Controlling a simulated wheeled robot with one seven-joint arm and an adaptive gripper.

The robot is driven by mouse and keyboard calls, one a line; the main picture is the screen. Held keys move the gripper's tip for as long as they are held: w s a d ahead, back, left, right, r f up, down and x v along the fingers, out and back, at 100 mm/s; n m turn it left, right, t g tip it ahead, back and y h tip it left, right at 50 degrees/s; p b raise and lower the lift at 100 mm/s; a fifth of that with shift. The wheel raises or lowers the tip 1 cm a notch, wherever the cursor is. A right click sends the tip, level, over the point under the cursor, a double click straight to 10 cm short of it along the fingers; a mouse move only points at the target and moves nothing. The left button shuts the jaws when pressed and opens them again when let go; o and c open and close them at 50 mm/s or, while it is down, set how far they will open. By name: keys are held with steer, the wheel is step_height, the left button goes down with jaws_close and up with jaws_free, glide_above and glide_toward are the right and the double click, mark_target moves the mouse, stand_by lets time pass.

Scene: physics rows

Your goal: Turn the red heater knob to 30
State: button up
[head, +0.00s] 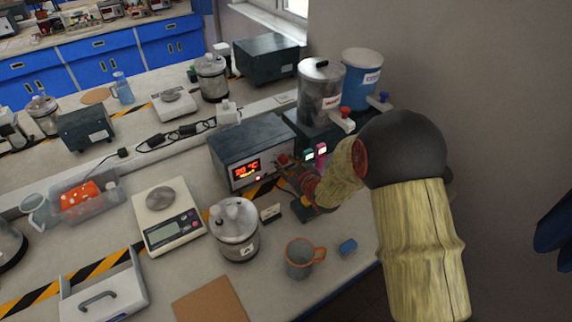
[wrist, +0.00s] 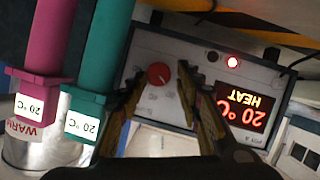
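The heater (head: 262,138) is a dark grey box with a light front panel and a lit display (head: 246,169) reading 20 °C. In the wrist view the panel is upside down, with the display (wrist: 241,104) showing 20 °C and HEAT. The round red knob (wrist: 158,75) sits on that panel beside the display. In the head view the knob (head: 283,159) is partly hidden by my gripper (head: 288,172). My gripper in the wrist view (wrist: 158,82) is open and empty. Its fingers lie on either side of the knob in the picture; contact cannot be told.
A pink probe (wrist: 40,88) and a teal probe (wrist: 88,105), both labelled 20 °C, stand close beside my gripper. A lidded jar (head: 234,225), an orange-rimmed mug (head: 299,262) and a scale (head: 166,220) stand in front. A metal canister (head: 320,95) and blue container (head: 360,85) are behind.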

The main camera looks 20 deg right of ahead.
steer(key=v, duration=0.7)
steer(key=shift+s, duration=0.15)
stand_by(0.3)
